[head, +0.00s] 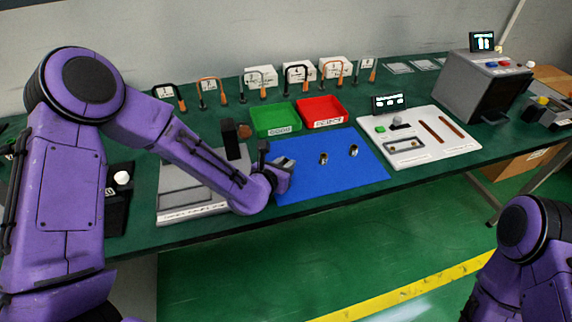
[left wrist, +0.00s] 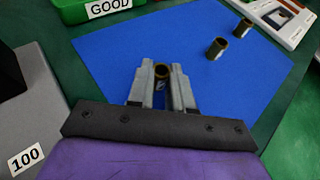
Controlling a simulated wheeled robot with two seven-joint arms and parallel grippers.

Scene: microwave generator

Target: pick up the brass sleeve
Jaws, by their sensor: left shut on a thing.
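My left gripper (left wrist: 161,92) is low over the blue mat (left wrist: 235,100) in the left wrist view, shut on a brass sleeve (left wrist: 161,72) whose round open end shows between the fingertips. In the head view my left gripper (head: 284,166) is at the mat's left side, and the held sleeve is hidden there. Two more sleeves stand upright on the mat, a nearer one (head: 323,158) and a farther one (head: 353,151). They also show at the upper right of the left wrist view, the nearer (left wrist: 217,48) and the farther (left wrist: 243,27). My right gripper is not in view.
A green GOOD bin (head: 275,121) and a red bin (head: 321,111) stand behind the mat. A grey device (head: 190,190) is left of the mat.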

